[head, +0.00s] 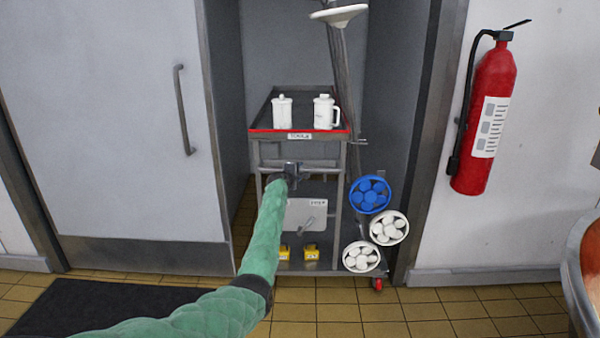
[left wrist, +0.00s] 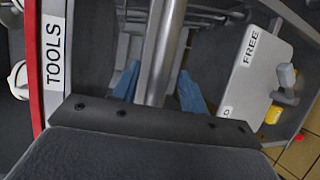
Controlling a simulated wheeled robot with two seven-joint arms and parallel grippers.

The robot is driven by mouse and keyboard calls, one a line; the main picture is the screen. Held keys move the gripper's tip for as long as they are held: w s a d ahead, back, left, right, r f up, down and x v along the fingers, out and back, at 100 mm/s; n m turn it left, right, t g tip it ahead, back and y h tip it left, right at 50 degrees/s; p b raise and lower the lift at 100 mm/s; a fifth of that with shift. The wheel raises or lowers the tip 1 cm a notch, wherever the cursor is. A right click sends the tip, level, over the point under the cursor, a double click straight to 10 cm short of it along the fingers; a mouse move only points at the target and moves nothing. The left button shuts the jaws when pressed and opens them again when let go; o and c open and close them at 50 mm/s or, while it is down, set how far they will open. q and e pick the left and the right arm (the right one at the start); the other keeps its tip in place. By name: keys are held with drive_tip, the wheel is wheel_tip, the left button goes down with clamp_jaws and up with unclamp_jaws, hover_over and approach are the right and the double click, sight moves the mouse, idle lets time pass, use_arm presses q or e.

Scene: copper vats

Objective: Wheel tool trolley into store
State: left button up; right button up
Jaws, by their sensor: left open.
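The tool trolley (head: 299,137) is a grey frame with a red-edged top tray, labelled TOOLS. It stands in the opening of a grey store recess (head: 288,45). Two white lidded jugs (head: 325,112) stand on its top tray. Its front handle bar (head: 318,163) also shows in the left wrist view (left wrist: 166,50). My left gripper (head: 290,172) is at this bar. In the left wrist view its blue fingers (left wrist: 158,88) are open, one on each side of the bar. I cannot tell whether they touch it. My right gripper is not in view.
A lower shelf carries a white box (head: 305,217) and yellow items (head: 311,252). Blue and white round ends (head: 370,194) stick out at the trolley's right, near the door frame (head: 428,150). A grey door (head: 120,120) is at left, a fire extinguisher (head: 487,115) at right. A copper vat (head: 585,275) edges in.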

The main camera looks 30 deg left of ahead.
use_arm(q)
drive_tip(key=v, duration=0.7)
idle(0.6)
